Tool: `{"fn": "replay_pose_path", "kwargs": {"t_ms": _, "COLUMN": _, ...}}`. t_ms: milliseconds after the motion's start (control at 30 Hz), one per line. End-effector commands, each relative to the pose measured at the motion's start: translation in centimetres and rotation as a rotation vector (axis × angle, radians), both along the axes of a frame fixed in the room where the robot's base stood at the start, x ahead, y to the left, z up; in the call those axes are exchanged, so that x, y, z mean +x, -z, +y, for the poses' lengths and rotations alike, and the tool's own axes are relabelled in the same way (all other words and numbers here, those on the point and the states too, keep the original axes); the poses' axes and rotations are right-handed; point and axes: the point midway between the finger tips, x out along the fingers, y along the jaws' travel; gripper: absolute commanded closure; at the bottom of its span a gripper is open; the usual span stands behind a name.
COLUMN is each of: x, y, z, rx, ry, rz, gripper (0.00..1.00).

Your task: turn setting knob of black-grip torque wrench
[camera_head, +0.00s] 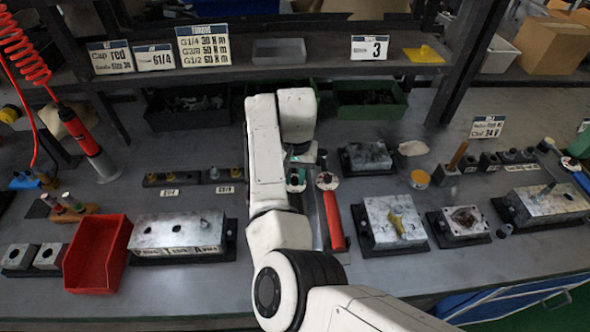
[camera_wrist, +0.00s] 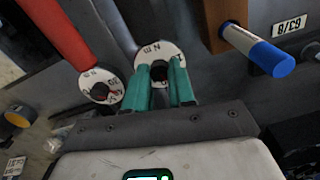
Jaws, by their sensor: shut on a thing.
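The black-grip torque wrench shows in the wrist view by its round white dial (camera_wrist: 150,49) and a dark grip (camera_wrist: 138,17) running up from it. My gripper (camera_wrist: 160,70) has its two teal fingers shut on the dark setting knob at the middle of this dial. In the head view my gripper (camera_head: 297,179) is over the same dial, and my arm hides most of that wrench. A red-grip torque wrench (camera_head: 335,222) lies parallel just to the right, apart from my fingers. Its white dial (camera_wrist: 99,86) is left of my fingers in the wrist view.
A wooden block (camera_wrist: 222,18) with a blue-tipped rod (camera_wrist: 265,53) is close to my right finger in the wrist view. Metal valve blocks (camera_head: 178,231) (camera_head: 393,219) stand on both sides. A red bin (camera_head: 97,254) is at the left. The front bench strip is mostly clear.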

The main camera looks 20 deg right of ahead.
Motion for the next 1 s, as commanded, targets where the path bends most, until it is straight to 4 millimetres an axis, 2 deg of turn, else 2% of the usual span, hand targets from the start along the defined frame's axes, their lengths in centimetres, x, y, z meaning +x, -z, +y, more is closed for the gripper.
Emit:
{"fn": "replay_pose_path", "kwargs": {"t_ms": 400, "x": 0.04, "y": -0.11, "z": -0.03, "rx": -0.002, "ry": 0.233, "rz": -0.002, "gripper": 1.00}}
{"fn": "replay_pose_path", "kwargs": {"t_ms": 1000, "x": 0.08, "y": -0.06, "z": 0.02, "rx": 0.000, "ry": 0.282, "rz": -0.003, "gripper": 1.00}}
